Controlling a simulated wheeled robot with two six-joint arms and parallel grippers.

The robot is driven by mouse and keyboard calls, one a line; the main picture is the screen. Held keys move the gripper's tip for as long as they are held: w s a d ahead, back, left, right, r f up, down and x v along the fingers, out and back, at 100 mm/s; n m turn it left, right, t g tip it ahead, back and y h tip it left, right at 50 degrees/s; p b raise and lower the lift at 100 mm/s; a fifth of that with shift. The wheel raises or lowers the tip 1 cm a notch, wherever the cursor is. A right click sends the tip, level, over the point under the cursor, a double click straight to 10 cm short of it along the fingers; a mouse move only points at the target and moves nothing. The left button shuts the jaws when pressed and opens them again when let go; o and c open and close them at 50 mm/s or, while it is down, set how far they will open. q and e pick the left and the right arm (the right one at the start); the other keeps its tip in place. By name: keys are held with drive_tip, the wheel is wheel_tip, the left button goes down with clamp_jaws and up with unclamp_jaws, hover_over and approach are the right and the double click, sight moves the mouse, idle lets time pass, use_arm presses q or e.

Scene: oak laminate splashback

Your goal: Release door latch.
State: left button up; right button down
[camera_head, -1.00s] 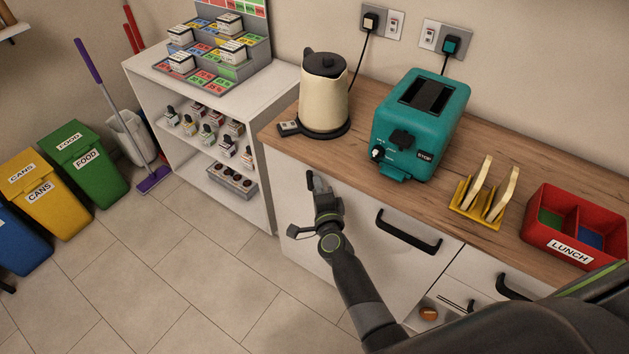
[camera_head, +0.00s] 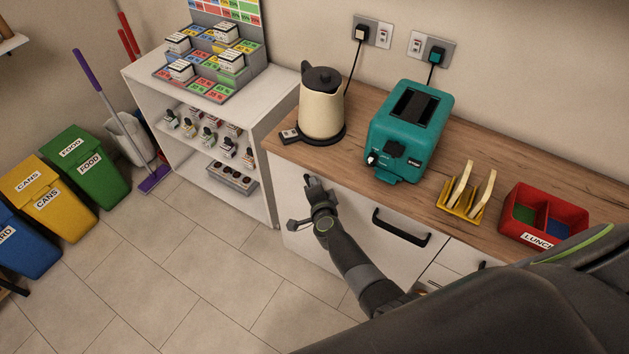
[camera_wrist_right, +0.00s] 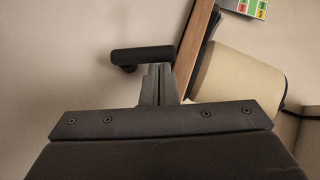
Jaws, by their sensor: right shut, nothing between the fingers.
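The door latch is a short black handle (camera_wrist_right: 143,54) on the pale cabinet front, seen in the right wrist view. In the head view it is a small dark piece (camera_head: 307,182) near the top left of the cabinet door (camera_head: 354,212), partly hidden by my gripper. My right gripper (camera_wrist_right: 158,72) is shut and empty. Its fingertips are right at the latch, overlapping its near edge in the wrist view; whether they touch cannot be told. In the head view the right gripper (camera_head: 314,188) is at the door's upper left. My left gripper is not in view.
Above the door is the wooden counter (camera_head: 400,185) with a cream kettle (camera_head: 322,108), teal toaster (camera_head: 408,135), toast rack (camera_head: 465,195) and red lunch box (camera_head: 545,215). A black bar handle (camera_head: 402,228) is to the right. The floor (camera_head: 200,280) at left is clear.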

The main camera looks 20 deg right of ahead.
drive_tip(key=shift+w+a+f, duration=0.2)
drive_tip(key=shift+w+a, duration=0.6)
drive_tip(key=shift+w, duration=0.25)
drive_tip(key=shift+w+a+f, duration=0.2)
drive_tip(key=shift+w+a, duration=0.6)
drive_tip(key=shift+w, duration=0.2)
drive_tip(key=shift+r, duration=0.15)
drive_tip(key=r+p, duration=0.4)
drive_tip(key=shift+s+d+r, duration=0.15)
drive_tip(key=shift+s+d, duration=0.15)
drive_tip(key=shift+s, duration=0.05)
drive_tip(key=s+a+r+p, duration=0.4)
drive_tip(key=s+r+p, duration=0.1)
drive_tip(key=s+r, duration=0.1)
drive_tip(key=shift+a, duration=0.2)
